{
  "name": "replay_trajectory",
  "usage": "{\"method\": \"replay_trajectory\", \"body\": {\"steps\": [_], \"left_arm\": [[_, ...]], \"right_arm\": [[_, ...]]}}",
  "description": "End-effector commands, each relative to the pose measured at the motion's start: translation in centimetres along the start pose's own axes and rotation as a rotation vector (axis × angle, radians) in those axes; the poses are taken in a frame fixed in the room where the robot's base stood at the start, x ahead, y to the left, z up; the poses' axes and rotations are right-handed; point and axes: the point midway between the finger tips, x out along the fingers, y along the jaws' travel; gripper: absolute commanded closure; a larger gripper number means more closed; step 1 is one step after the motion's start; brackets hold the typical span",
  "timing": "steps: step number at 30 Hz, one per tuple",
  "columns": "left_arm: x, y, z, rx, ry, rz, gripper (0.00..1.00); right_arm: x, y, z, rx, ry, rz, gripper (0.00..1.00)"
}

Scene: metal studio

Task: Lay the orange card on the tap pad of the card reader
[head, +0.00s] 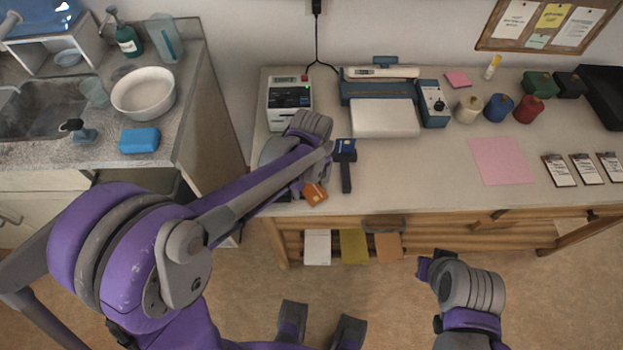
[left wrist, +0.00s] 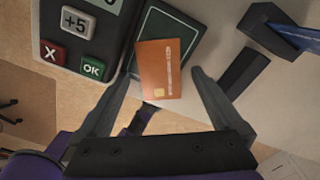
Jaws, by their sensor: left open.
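The orange card (left wrist: 160,68) lies over the dark tap pad (left wrist: 188,28) in the left wrist view, slightly askew. Its lower end extends past the pad's near edge. The card reader (left wrist: 82,30), with its grey and coloured keys, is beside the pad on the left. My left gripper (left wrist: 167,74) is open, one finger on each side of the card with gaps between. In the head view the card (head: 316,194) shows below my left wrist, which hides most of the reader. My right gripper (head: 432,268) is over the floor in front of the counter; its fingers are unclear.
A dark stand with a blue top (head: 346,150) stands just right of my left gripper. A white machine (head: 290,98) and a blue-and-white device (head: 384,110) are behind. A pink sheet (head: 502,160) lies at right. The counter's front middle is clear.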

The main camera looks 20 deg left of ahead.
Motion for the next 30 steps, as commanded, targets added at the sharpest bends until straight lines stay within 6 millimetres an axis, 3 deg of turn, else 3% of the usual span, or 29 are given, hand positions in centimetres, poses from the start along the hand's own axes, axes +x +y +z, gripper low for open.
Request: {"method": "replay_trajectory", "body": {"steps": [6,20,30], "left_arm": [[-0.01,0.0,0.0,0.0,0.0,0.0,0.02],[-0.03,0.0,-0.01,0.0,0.0,0.0,0.85],[-0.02,-0.29,-0.03,-0.001,0.0,0.0,0.85]], "right_arm": [[-0.01,0.0,0.0,0.0,0.0,0.0,1.0],[-0.01,0.0,0.0,0.0,0.0,0.0,1.0],[0.03,0.0,0.02,0.0,0.0,0.0,1.0]]}}
